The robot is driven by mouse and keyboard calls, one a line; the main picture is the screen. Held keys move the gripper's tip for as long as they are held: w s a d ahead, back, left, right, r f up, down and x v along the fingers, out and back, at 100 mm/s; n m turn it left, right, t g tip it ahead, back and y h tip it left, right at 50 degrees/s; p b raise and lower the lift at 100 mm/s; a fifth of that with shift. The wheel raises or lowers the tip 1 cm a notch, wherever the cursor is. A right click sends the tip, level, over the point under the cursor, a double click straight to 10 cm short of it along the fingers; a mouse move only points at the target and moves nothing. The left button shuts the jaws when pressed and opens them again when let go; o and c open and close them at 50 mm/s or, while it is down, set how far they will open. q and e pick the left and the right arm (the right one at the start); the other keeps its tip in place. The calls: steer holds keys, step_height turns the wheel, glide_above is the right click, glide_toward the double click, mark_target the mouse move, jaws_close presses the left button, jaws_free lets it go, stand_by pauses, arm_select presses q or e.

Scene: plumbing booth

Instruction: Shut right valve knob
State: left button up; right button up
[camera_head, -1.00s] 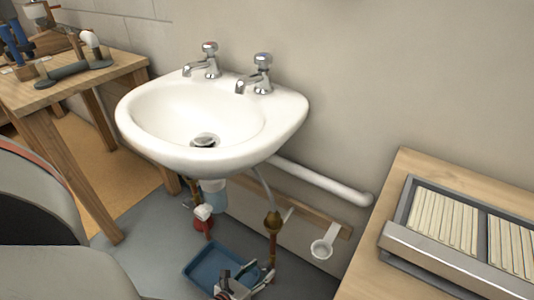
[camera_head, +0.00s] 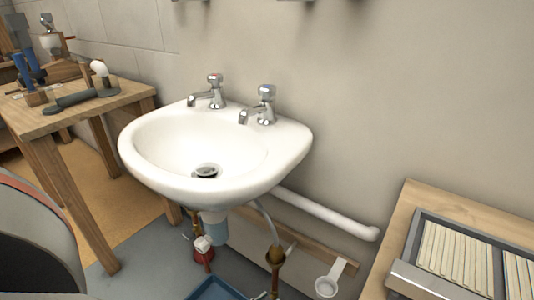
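The white sink (camera_head: 215,150) hangs on the wall with two chrome taps, a left tap (camera_head: 213,90) and a right tap (camera_head: 265,103), each with a round knob on top. Under the sink on the right, a brass valve (camera_head: 275,255) sits on a copper pipe with a small pale lever beside it. Under the sink on the left is a red-and-white fitting (camera_head: 203,248). I cannot tell whether any valve is open or shut. Neither gripper is in view.
A wooden bench (camera_head: 75,120) with tools stands at the left. A wooden table (camera_head: 425,200) with a grey tray of pale strips (camera_head: 400,275) is at the right. A white pipe (camera_head: 325,213) runs along the wall. A blue tray (camera_head: 213,290) is cut off at the bottom.

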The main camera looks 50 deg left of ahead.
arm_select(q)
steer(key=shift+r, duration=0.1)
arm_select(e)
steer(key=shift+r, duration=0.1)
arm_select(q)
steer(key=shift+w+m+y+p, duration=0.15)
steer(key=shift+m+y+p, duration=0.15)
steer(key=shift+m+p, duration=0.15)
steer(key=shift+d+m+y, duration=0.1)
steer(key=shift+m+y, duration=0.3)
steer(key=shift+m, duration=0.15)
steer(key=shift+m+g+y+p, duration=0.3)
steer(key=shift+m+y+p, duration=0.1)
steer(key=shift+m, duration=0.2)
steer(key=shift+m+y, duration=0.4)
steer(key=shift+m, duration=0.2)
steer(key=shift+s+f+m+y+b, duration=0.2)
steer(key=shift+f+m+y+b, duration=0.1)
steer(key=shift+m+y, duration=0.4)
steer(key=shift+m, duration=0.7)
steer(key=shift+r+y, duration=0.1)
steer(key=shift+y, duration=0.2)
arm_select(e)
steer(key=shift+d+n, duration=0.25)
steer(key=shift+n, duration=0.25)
arm_select(q)
steer(key=shift+b, duration=0.3)
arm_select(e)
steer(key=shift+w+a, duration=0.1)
